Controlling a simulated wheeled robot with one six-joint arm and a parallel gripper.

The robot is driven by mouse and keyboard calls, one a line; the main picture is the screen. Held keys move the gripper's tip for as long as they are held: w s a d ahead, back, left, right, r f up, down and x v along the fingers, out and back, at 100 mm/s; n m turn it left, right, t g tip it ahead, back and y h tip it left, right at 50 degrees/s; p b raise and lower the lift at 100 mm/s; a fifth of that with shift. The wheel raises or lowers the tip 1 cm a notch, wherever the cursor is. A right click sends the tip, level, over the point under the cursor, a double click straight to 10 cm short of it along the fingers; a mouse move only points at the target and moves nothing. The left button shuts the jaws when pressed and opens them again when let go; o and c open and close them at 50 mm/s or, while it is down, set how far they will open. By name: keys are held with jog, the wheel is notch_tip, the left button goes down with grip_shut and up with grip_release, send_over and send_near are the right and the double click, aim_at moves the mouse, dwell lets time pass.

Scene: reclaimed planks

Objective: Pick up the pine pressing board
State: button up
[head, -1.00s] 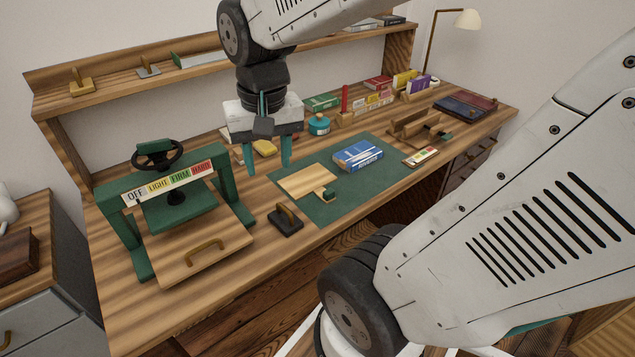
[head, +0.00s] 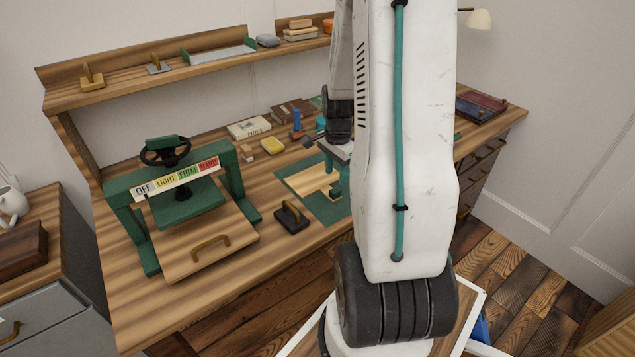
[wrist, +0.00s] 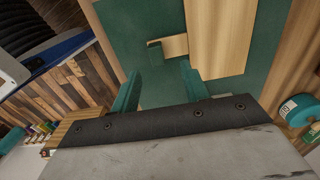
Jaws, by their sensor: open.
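A pale wood board (head: 308,181) with a short handle tab lies flat on the green mat (head: 288,178), partly hidden by my arm in the head view. In the wrist view the board (wrist: 222,35) runs up from the middle, and its tab (wrist: 174,45) has a green end. My gripper (wrist: 160,72) is open and empty, its teal fingers spread below the tab on the picture.
A green press (head: 232,170) with a wooden drawer-like board (head: 205,245) stands at the left. A black handled block (head: 291,217) sits in front of the mat. A yellow block (head: 272,146) and a box (head: 249,128) lie behind. A teal jar (wrist: 298,110) shows at the wrist view's right.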

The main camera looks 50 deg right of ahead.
aim_at(336, 190)
jog(key=f, duration=0.5)
jog(key=shift+s+a+f, duration=0.15)
jog(key=shift+s+a, duration=0.05)
grip_shut()
